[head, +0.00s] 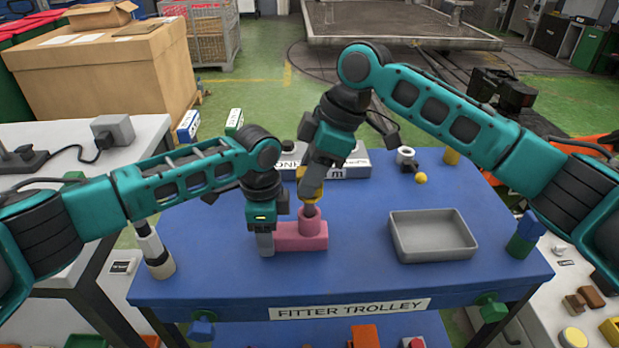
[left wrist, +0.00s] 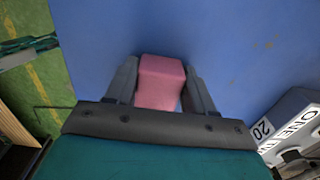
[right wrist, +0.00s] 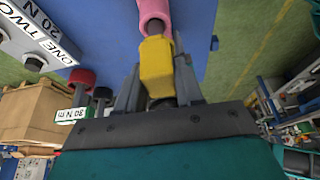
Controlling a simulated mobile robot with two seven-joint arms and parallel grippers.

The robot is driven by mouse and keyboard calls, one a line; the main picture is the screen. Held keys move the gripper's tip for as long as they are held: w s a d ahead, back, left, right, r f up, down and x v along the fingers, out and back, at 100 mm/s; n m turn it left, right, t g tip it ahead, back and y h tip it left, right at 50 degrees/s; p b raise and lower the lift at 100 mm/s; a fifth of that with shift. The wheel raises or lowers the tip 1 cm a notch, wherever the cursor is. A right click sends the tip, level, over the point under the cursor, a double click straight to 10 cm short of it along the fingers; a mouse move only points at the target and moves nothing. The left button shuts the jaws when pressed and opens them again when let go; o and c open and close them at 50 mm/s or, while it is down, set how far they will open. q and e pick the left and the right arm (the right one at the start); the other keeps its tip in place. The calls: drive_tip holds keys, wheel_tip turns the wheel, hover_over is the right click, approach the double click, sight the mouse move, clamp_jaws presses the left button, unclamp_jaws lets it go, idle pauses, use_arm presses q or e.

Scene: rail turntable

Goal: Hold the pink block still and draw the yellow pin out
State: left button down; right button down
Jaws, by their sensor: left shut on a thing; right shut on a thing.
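The pink block (head: 300,237) lies on the blue trolley top, with a round pink collar (head: 310,221) standing up near its right end. My left gripper (head: 266,243) is shut on the block's left end; the left wrist view shows the pink end (left wrist: 161,82) between both fingers. The yellow pin (head: 311,189) is above the collar, and a dark shaft shows between its yellow head and the collar. My right gripper (right wrist: 157,78) is shut on the yellow head (right wrist: 156,62), with the pink collar (right wrist: 153,12) just beyond. The shaft's lower end is hidden.
A grey empty tray (head: 436,256) stands right of the block on the blue trolley (head: 370,272). A lettered grey box (head: 350,171) is behind my arms. Posts stand at both sides.

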drive_tip(key=shift+r, duration=1.75)
drive_tip(key=shift+r, duration=2.5)
use_arm(q)
drive_tip(key=shift+c, duration=1.6)
unclamp_jaws()
